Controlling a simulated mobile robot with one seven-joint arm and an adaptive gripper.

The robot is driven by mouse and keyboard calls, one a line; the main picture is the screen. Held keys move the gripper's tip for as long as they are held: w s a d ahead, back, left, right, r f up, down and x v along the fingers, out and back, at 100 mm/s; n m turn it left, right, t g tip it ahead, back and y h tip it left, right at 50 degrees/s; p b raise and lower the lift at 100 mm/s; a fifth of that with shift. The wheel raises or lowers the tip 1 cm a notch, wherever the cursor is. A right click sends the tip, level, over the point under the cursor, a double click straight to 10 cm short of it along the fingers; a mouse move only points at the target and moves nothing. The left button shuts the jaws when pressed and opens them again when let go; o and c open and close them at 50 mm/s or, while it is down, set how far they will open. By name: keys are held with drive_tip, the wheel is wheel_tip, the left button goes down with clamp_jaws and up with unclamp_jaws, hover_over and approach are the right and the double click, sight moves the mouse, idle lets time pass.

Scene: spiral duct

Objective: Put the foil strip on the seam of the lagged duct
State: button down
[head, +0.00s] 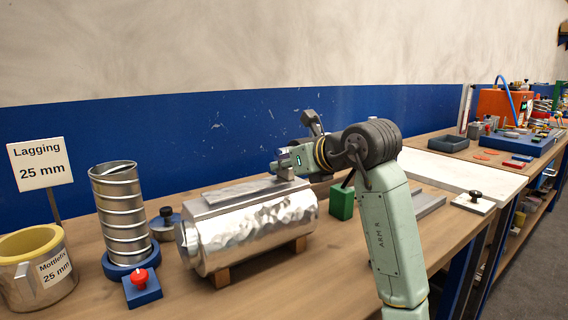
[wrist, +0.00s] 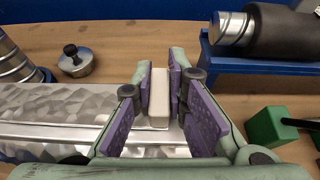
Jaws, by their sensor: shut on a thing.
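The lagged duct (head: 250,232) is a crinkled silver cylinder lying on wooden supports on the bench; its silver jacket (wrist: 60,102) fills the left of the wrist view. The foil strip (head: 236,194) is a flat grey strip along the duct's top, and it runs left from under my fingers in the wrist view (wrist: 50,132). My gripper (head: 283,168) is over the duct's right end, its purple pads (wrist: 160,92) shut on a pale upright block (wrist: 159,108) at the strip's right end. I cannot tell whether the strip touches the jacket. The seam is not clearly visible.
A green block (head: 341,202) stands close right of the duct. A dark-wrapped pipe (wrist: 285,32) sits on a blue stand. Bare bench lies in front.

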drive_tip(key=shift+f, duration=0.25)
drive_tip(key=shift+f, duration=0.15)
drive_tip(key=c, duration=1.6)
unclamp_jaws()
drive_tip(key=shift+r, duration=0.2)
drive_tip(key=b+v, duration=0.2)
drive_tip(key=v, duration=1)
drive_tip(key=shift+b, duration=0.4)
drive_tip(key=shift+s+f, duration=0.1)
